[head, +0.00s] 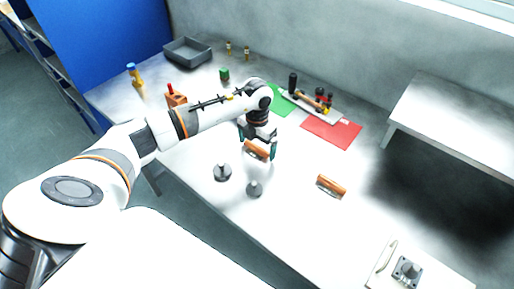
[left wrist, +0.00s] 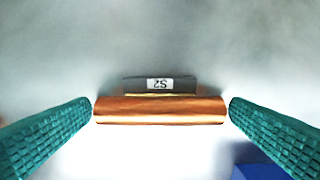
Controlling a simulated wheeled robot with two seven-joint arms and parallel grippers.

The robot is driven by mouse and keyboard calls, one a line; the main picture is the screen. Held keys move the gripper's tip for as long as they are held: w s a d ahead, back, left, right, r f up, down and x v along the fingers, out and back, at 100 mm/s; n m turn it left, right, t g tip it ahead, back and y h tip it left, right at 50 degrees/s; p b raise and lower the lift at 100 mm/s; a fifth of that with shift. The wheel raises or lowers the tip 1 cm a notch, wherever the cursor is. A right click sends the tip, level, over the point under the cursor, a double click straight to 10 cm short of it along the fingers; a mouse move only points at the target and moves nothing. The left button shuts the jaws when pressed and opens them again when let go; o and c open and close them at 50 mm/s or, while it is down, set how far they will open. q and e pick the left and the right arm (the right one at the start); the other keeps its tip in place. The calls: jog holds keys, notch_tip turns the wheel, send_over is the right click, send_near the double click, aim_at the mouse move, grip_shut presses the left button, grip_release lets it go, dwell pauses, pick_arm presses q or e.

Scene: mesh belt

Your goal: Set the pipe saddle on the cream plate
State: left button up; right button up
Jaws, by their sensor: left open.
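A copper-coloured half-round piece on a dark grey base, which looks like the pipe saddle (head: 257,150), is between the fingers of my left gripper (head: 258,146). In the left wrist view the saddle (left wrist: 160,110) lies level, with a label reading S2 on its grey base. The teal fingers (left wrist: 160,112) stand apart at its two ends, very close to them; I cannot tell if they touch. A similar copper piece (head: 331,186) lies on the table to the right. A pale plate (head: 378,275), perhaps the cream plate, is at the lower right. My right gripper is not in view.
Two grey knobbed pieces (head: 222,172) (head: 254,188) stand near the front edge. Green (head: 281,106) and red (head: 332,131) mats and a tool tray lie behind. A grey metal fitting (head: 407,270) is at the lower right. A raised shelf (head: 455,115) stands at right.

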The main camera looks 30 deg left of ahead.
aim_at(257, 146)
pick_arm(q)
jog(key=c, duration=1.1)
jog(key=shift+r+b, duration=1.1)
jog(key=shift+r, duration=3.95)
